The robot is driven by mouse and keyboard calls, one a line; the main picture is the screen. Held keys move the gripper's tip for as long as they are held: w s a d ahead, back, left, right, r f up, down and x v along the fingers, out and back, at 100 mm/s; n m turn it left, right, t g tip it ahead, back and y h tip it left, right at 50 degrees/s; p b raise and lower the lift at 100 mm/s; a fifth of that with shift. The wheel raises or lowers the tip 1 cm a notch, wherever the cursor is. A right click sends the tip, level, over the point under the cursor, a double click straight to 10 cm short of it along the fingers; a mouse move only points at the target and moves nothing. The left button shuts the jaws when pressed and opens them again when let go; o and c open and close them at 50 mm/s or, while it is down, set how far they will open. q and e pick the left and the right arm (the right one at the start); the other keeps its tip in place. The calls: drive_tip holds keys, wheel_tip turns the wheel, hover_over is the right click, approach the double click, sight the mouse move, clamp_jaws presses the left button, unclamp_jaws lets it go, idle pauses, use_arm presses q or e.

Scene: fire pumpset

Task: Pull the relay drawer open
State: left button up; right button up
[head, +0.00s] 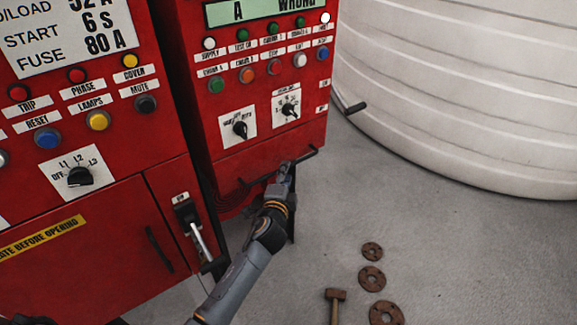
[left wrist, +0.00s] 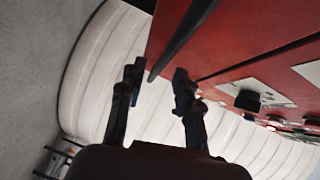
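The relay drawer looks to be the red front (head: 240,166) below the dials of the right cabinet; no label on it is readable. A dark bar handle (head: 304,156) runs across this front, which looks flush with the cabinet. My left gripper (head: 284,170) is at the middle of the handle and hides part of it. In the left wrist view, its two fingers (left wrist: 156,78) are apart, and the dark bar (left wrist: 184,38) reaches between the fingertips with gaps showing on both sides. Whether the fingers touch the bar cannot be told. My right gripper is not in view.
A second red cabinet (head: 110,225) stands at left with a lever switch (head: 192,228). A large white tank (head: 460,90) stands at right. A dark lever (head: 352,106) juts from the right cabinet's side. Rusty flanges (head: 371,278) and a hammer (head: 335,300) lie on the floor.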

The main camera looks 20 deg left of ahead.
use_arm(q)
drive_tip(key=shift+w+a+f, duration=0.15)
drive_tip(key=shift+w+f, duration=0.05)
drive_tip(key=shift+w, duration=0.9)
drive_tip(key=shift+w+a+f, duration=0.1)
drive_tip(key=shift+w+f, duration=0.05)
drive_tip(key=shift+w, duration=0.95)
clamp_jaws()
